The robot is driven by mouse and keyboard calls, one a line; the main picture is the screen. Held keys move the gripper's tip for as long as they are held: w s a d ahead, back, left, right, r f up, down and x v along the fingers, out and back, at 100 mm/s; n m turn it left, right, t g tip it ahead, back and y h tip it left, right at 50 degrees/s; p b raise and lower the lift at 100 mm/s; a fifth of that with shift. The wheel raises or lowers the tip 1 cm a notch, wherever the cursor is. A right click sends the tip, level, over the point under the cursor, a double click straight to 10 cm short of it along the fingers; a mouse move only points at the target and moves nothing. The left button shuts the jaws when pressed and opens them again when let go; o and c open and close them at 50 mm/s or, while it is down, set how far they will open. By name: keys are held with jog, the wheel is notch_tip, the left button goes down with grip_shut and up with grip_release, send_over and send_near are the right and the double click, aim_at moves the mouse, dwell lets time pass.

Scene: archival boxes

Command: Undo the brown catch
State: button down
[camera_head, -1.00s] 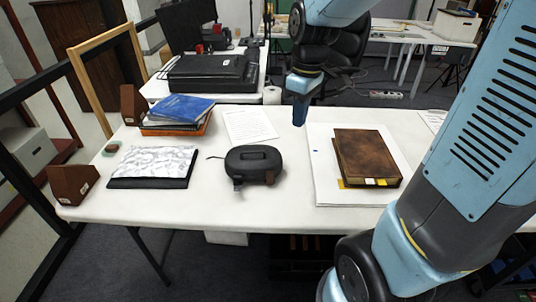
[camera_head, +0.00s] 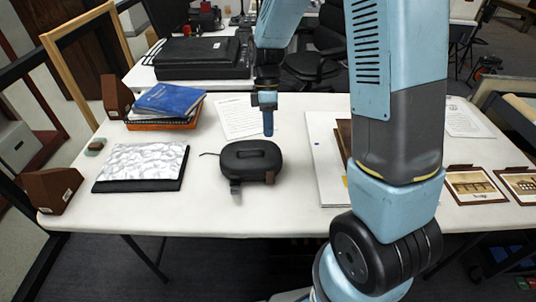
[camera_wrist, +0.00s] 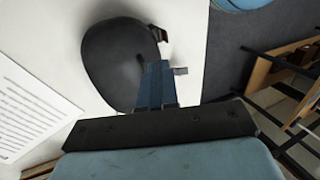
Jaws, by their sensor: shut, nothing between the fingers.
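A dark grey oval case (camera_head: 250,160) with a top handle lies on the white table. It also shows in the wrist view (camera_wrist: 108,62). Its brown catch (camera_head: 270,177) is on the front side at the right; in the wrist view the brown catch (camera_wrist: 162,34) shows at the case's edge. A grey catch (camera_head: 236,187) hangs at the front left and also shows in the wrist view (camera_wrist: 181,71). My gripper (camera_head: 268,132) is shut and empty, pointing down above and behind the case. Its blue fingers (camera_wrist: 156,66) cover part of the case in the wrist view.
A patterned box (camera_head: 140,162) lies left of the case, with a blue book (camera_head: 170,98) on an orange tray behind it. A paper sheet (camera_head: 238,118) lies behind the case. A brown book (camera_head: 344,138) at right is mostly hidden by my arm. Table in front is clear.

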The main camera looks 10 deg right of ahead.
aim_at(269, 167)
jog(key=shift+w+f, duration=0.1)
jog(key=shift+f, duration=0.05)
jog(key=shift+a, duration=0.1)
jog(key=x, duration=1)
dwell(0.8)
